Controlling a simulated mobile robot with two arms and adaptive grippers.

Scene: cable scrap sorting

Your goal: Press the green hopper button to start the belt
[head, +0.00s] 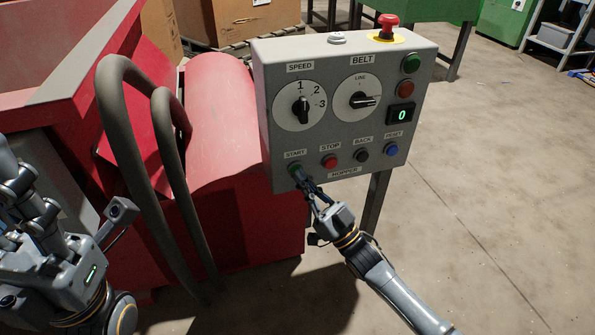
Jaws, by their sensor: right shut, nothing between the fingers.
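The grey control box (330,120) stands on a post in the middle of the head view. Its bottom row, labelled HOPPER, has a green START button (293,167) at the left end, partly covered by my fingertips. My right gripper (301,176) is shut and empty, with its tips at the lower right of this button. I cannot tell whether they touch it. My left gripper (35,210) is at the left edge, away from the box, and its jaw opening is not clear.
Right of START are a red STOP button (329,162), a black BACK button (360,155) and a blue RESET button (390,150). A red emergency knob (387,23) tops the box. Grey bent rails (128,135) and a red machine (225,125) stand left.

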